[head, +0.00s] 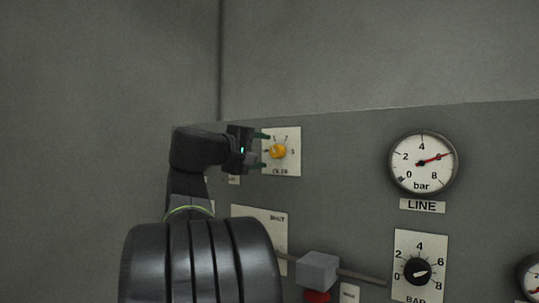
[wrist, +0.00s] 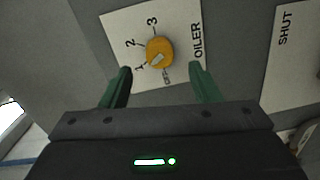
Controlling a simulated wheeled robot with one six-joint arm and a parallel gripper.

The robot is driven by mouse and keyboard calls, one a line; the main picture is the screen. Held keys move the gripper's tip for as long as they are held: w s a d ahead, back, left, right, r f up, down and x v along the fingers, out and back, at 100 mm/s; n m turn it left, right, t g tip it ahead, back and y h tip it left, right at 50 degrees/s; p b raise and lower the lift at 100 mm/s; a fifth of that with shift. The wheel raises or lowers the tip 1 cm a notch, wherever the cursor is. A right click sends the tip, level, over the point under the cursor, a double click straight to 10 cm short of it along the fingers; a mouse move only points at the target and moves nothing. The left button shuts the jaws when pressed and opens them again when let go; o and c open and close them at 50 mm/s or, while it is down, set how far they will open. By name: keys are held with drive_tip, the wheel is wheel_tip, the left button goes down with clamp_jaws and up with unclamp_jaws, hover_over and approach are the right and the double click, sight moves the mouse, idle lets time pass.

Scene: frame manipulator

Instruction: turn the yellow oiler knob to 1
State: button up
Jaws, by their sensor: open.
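The yellow oiler knob (head: 278,151) sits on a white plate (head: 293,168) marked OILER on the grey panel. In the wrist view the knob (wrist: 160,53) has a pale pointer mark on its lower left side, toward the 1 and the lowest mark; which of them it points at I cannot tell for sure. The scale on the plate (wrist: 118,24) shows 1, 2 and 3. My gripper (wrist: 160,82) is open, its green fingers short of the knob and to either side of it. In the head view my gripper (head: 262,150) is just left of the knob.
A LINE pressure gauge (head: 423,163) and a black BAR knob (head: 418,272) are on the panel to the right. A grey block (head: 317,270) on a rod stands low in the middle, above a red part (head: 317,296). A SHUT plate (wrist: 290,50) shows at the wrist view's right.

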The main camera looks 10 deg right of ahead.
drive_tip(key=v, duration=0.9)
drive_tip(key=shift+b, duration=0.3)
drive_tip(key=shift+w+d, duration=0.15)
